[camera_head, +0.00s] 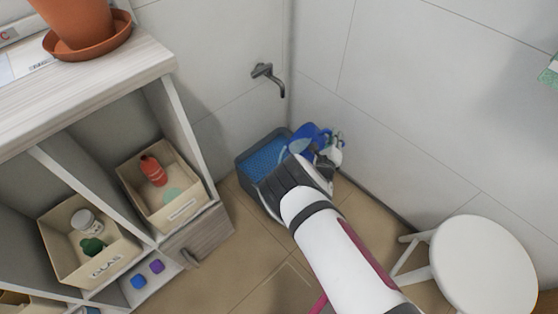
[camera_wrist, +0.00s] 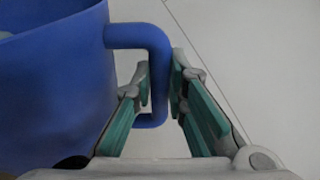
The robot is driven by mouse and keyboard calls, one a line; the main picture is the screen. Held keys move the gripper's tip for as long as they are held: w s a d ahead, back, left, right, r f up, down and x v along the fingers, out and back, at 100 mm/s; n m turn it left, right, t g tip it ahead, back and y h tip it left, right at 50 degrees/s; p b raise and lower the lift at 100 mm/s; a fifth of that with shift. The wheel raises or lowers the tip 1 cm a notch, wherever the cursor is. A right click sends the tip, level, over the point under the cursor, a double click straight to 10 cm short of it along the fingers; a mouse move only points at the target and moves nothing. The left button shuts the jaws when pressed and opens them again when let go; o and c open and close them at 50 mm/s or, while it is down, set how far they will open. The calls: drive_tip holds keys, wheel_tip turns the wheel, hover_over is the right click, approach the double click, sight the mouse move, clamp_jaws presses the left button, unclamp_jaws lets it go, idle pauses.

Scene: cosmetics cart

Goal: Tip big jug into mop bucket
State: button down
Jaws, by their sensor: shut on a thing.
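The big jug is blue. In the wrist view the jug (camera_wrist: 55,95) fills the left side, with its rim at the top left and its handle (camera_wrist: 158,50) reaching between the fingers. My gripper (camera_wrist: 160,78) is shut on the handle. In the head view the jug (camera_head: 304,138) shows partly behind my wrist, over or beside the back right edge of the mop bucket. The mop bucket (camera_head: 244,170) is dark grey-blue with bright blue inside and stands in the corner. My wrist hides its right part. I cannot tell the jug's exact tilt or contents.
A wall tap (camera_head: 264,72) is above the bucket. A shelf unit (camera_head: 187,130) with bins stands left, a terracotta pot (camera_head: 75,22) on top. A white stool (camera_head: 485,265) stands right. Floor is free in front.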

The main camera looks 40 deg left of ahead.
sight(318, 134)
drive_tip(key=shift+s+a+r+n+t+b, duration=0.15)
drive_tip(key=shift+s+a+r+n+b, duration=0.25)
drive_tip(key=shift+a+n, duration=0.2)
drive_tip(key=shift+s+a+r+n+t+b, duration=0.15)
drive_tip(key=shift+s+a+r+n+b, duration=0.2)
drive_tip(key=shift+a+n, duration=0.25)
idle(3.0)
drive_tip(key=shift+s+a+f+n+b, duration=0.3)
drive_tip(key=shift+a+n+b, duration=0.2)
drive_tip(key=shift+b, duration=0.3)
drive_tip(key=shift+s+a+f+n+b, duration=0.35)
drive_tip(key=shift+a+b, duration=0.2)
drive_tip(key=shift+b, duration=0.25)
idle(0.9)
drive_tip(key=shift+a+r, duration=0.1)
drive_tip(key=shift+a, duration=0.05)
drive_tip(key=shift+a, duration=0.1)
